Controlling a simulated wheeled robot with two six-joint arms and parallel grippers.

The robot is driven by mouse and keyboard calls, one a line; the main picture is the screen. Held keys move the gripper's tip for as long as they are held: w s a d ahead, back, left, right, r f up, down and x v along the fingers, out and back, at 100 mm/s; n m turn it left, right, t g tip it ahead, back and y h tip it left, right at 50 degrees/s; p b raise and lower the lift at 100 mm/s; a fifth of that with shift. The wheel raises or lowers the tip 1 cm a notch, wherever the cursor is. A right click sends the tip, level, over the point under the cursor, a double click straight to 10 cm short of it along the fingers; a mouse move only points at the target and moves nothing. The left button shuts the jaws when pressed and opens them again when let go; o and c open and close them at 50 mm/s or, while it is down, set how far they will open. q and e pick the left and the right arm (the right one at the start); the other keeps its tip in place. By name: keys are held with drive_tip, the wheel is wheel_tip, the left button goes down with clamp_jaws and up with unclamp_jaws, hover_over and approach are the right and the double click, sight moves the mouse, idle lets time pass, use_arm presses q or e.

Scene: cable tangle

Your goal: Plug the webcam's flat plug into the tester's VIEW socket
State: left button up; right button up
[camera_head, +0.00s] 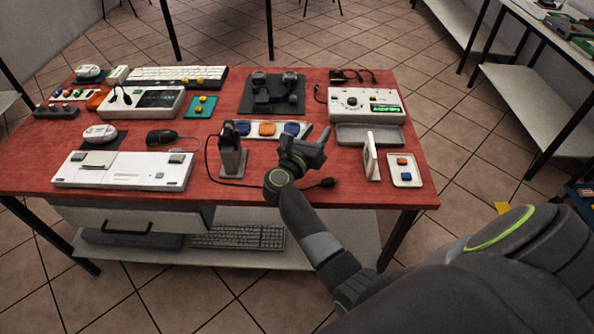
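A dark grey upright device on a block (232,152), which looks like the webcam, stands near the front middle of the red table. A thin black cable loops from it along the table front to a black plug (327,183) lying near the front edge. My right gripper (318,132) is above the table, right of the webcam and behind the plug, with its fingers apart and nothing seen between them. A white box with a green display (367,105), likely the tester, stands at the back right. Its VIEW socket cannot be made out. My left gripper is not in view.
A tray with orange and blue buttons (266,129) lies behind my gripper. A white upright panel (371,157) and a small button plate (404,170) stand to the right. A white console (124,170) lies front left. A white keyboard (177,77) lies at the back.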

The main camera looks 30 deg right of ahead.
wheel_tip(320, 180, down, 4)
drive_tip(key=s+a+f+m+g+y, duration=0.1)
drive_tip(key=s+a+m+g+y, duration=0.15)
drive_tip(key=m+g, duration=0.55)
drive_tip(key=m+g+y, duration=0.3)
drive_tip(key=g+y, duration=0.1)
approach(325, 181)
drive_tip(key=shift+a+r+h, duration=0.2)
drive_tip(key=shift+a+h, duration=0.05)
drive_tip(key=shift+a, duration=0.25)
drive_tip(key=shift+s+d+f+b, duration=0.2)
drive_tip(key=shift+d+f+b, duration=0.15)
drive_tip(key=shift+f+b, duration=0.1)
drive_tip(key=b+x, duration=0.2)
drive_tip(key=x, duration=0.4)
drive_tip(key=shift+b+x, duration=0.75)
drive_tip(key=shift+x, duration=0.1)
drive_tip(key=shift+w, duration=0.1)
